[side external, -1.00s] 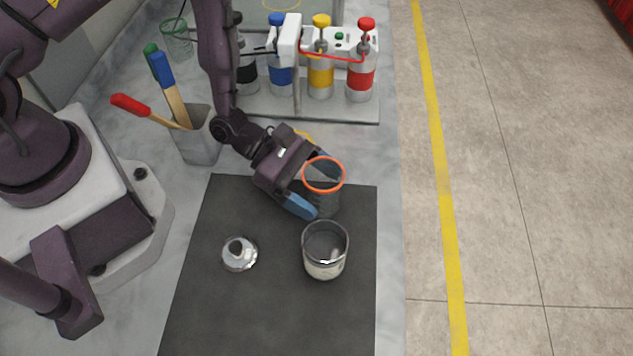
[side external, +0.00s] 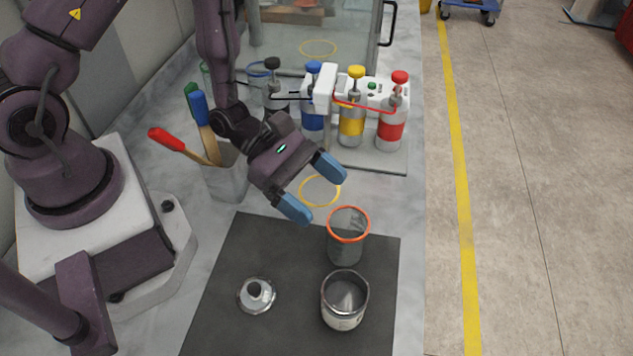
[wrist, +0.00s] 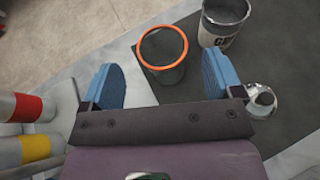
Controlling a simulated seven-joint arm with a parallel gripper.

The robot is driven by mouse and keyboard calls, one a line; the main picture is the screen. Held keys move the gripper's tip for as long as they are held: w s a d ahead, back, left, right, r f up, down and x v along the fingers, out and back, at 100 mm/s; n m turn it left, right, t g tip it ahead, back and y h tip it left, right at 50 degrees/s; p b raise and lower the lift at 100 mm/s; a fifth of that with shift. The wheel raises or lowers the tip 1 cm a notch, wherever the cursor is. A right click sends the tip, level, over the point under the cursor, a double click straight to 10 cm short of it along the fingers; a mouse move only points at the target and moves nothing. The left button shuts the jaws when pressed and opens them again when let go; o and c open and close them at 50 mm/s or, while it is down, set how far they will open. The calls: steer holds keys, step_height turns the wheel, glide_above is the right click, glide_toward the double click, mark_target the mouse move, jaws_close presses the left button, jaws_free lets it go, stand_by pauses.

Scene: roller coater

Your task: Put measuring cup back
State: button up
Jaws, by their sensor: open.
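The measuring cup, a clear cup with an orange rim (side external: 346,250), stands upright on the dark mat (side external: 270,258) near its far right corner. In the wrist view the cup (wrist: 165,72) shows ahead, between the two blue fingers in the picture. My gripper (side external: 313,188) is open and empty, up and to the left of the cup in the side view, apart from it. It also shows in the wrist view (wrist: 161,75). A yellow circle (side external: 320,204) on the counter shows beyond the mat, partly behind my fingers.
A metal can (side external: 344,318) stands close in front of the cup, with a silver knobbed lid (side external: 257,298) to its left. Behind are pump bottles (side external: 351,122) in a rack. A holder (side external: 228,183) of coloured-handled tools stands left of my gripper.

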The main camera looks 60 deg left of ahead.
steer(key=s+a+r+m+g+y, duration=0.1)
steer(key=s+r+m+g, duration=0.15)
steer(key=r+m, duration=0.45)
steer(key=s+a+r+m+g+y, duration=0.1)
steer(key=s+r+m+g+y, duration=0.15)
steer(key=r+m, duration=0.35)
steer(key=s+a+r+m+t+y, duration=0.2)
steer(key=a+r+m+y, duration=0.2)
steer(key=a+r, duration=0.2)
steer(key=s+a+r+m+t+y, duration=0.2)
steer(key=a+r+m+t+y, duration=0.1)
steer(key=a+r+m+y, duration=0.2)
steer(key=shift+s+a+r+t, duration=0.3)
steer(key=shift+s+a+r, duration=0.1)
steer(key=shift+a+r, duration=0.25)
